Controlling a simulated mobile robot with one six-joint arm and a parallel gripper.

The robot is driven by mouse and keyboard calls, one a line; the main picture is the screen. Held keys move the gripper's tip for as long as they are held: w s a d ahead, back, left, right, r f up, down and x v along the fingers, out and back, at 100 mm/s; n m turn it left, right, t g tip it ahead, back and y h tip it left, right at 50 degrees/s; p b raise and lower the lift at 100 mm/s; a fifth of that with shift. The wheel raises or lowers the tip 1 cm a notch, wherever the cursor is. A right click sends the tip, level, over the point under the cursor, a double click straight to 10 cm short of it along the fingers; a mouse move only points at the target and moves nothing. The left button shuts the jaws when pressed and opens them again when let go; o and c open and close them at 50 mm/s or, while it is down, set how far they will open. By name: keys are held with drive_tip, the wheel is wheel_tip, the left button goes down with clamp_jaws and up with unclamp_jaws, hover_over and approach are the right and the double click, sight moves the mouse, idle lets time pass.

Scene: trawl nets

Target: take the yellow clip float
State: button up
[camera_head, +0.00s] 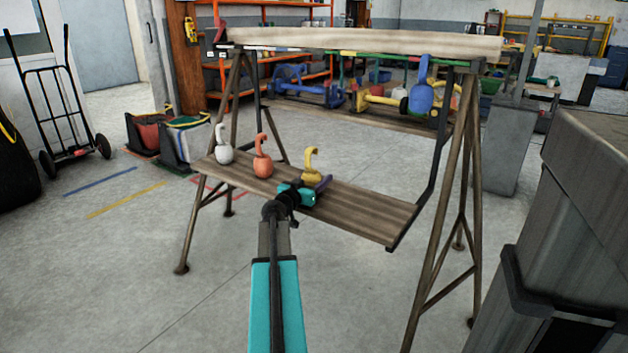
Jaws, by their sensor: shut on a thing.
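The yellow clip float (312,165), with its hooked top, stands upright over the lower wooden shelf of the trestle rack. My gripper (318,188) reaches it from the front and is shut on its lower part. The gripper hides the float's base, so I cannot tell whether it touches the shelf. A white clip float (223,155) and an orange clip float (263,166) stand on the same shelf to the left, apart from my gripper.
The lower shelf (375,212) is bare on the right. A beam (360,41) and an upper shelf with blue and yellow items (422,98) lie above and behind. Rack legs (440,215) stand at right, near a large grey bin (570,240).

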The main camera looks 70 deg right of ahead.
sight(316, 152)
drive_tip(key=shift+r, duration=0.15)
drive_tip(key=shift+r+p, duration=2.8)
drive_tip(key=shift+r, duration=2.1)
